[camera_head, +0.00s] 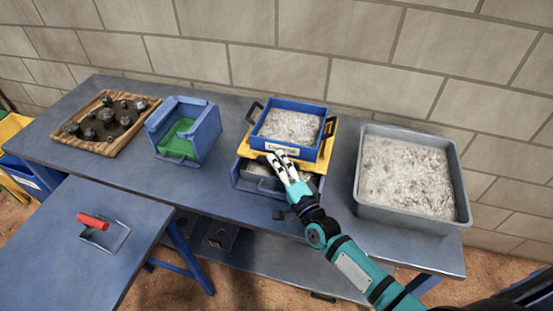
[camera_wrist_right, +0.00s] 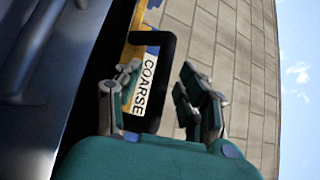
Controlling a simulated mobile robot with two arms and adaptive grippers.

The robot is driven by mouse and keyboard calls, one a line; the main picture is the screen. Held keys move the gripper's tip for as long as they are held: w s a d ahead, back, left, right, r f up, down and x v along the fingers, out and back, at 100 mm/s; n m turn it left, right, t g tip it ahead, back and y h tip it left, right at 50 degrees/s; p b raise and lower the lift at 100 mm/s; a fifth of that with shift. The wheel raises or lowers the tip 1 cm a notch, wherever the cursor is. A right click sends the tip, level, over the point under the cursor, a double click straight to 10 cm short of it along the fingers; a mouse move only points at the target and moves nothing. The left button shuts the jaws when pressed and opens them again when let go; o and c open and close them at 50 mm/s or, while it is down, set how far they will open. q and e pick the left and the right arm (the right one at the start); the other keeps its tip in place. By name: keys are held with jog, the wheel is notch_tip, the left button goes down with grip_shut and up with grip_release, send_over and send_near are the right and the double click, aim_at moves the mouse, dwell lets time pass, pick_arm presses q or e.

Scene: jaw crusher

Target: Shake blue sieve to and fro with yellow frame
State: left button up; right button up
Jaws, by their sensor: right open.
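The blue sieve (camera_head: 291,125) is full of grey crushed material and sits on the yellow frame (camera_head: 327,143), above a blue box (camera_head: 243,177) on the long table. It has black handles at its left and right sides. My right gripper (camera_head: 279,158) is at the front of the sieve, by its white label. In the right wrist view the open fingers (camera_wrist_right: 158,90) are near a black handle (camera_wrist_right: 172,75) and the label "COARSE" (camera_wrist_right: 146,84). I cannot tell whether a finger touches the handle. My left gripper is out of view.
A grey tub (camera_head: 367,208) of crushed material stands to the right. To the left are a blue crusher box (camera_head: 205,130) with a green inside and a wooden tray (camera_head: 71,138) of dark rocks. A red-handled scoop (camera_head: 93,221) lies on the nearer table (camera_head: 60,265).

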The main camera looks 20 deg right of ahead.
jog(key=shift+w+a+r, duration=0.15)
jog(key=shift+w, duration=0.5)
grip_shut()
